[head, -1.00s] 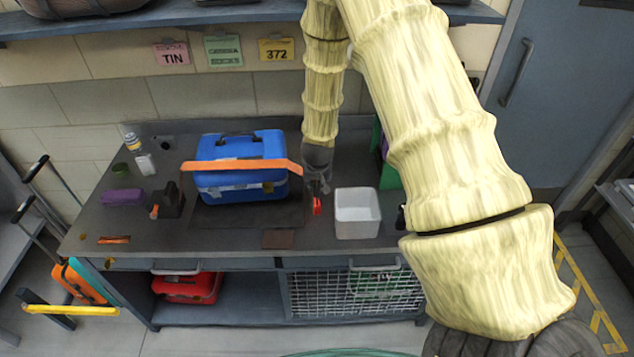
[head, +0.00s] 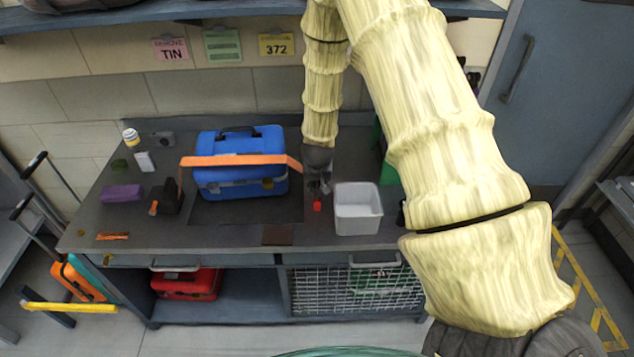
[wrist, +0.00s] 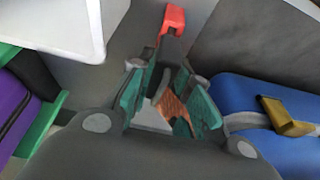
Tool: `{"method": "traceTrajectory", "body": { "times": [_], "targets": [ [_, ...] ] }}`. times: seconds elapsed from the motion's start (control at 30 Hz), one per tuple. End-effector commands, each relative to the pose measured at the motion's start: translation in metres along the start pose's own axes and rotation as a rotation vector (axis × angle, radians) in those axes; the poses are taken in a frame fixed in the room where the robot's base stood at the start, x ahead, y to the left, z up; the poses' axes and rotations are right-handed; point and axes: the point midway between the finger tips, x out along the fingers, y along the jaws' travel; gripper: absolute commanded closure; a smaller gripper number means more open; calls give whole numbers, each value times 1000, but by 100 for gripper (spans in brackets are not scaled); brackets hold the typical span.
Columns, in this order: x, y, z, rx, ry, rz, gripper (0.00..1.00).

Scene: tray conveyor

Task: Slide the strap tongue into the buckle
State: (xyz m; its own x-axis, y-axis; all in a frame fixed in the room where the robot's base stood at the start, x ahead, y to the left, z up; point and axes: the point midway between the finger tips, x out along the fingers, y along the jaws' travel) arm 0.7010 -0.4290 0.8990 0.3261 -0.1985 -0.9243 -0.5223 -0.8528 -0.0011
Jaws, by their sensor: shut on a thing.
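A blue case (head: 240,180) stands on the bench, with an orange strap (head: 235,161) across its front and top. The strap's right end runs to my gripper (head: 319,183). In the wrist view, my gripper (wrist: 170,75) has its teal fingers closed around the strap's end, and orange strap (wrist: 177,108) shows between them. The tongue itself is mostly hidden by the fingers. A red part (wrist: 172,19), seemingly of the buckle, lies just beyond the fingertips, with a dark piece between. It also shows below my gripper in the head view (head: 317,206). I cannot tell whether tongue and buckle touch.
A white bin (head: 357,222) stands close to the right of my gripper. A green and purple item (wrist: 14,105) is beyond it. A dark device (head: 169,197) and a purple box (head: 122,193) are at the left. The bench front has free room.

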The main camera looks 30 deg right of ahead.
Motion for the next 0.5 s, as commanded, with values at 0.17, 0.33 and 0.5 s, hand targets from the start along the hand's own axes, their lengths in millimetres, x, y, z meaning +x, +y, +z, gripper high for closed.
{"method": "traceTrajectory", "body": {
  "times": [0.17, 0.33, 0.5],
  "targets": [
    [4, 0, 2, 0, 0, 0, 100],
    [7, 0, 3, 0, 0, 0, 100],
    [10, 0, 4, 0, 0, 0, 100]
  ]
}}
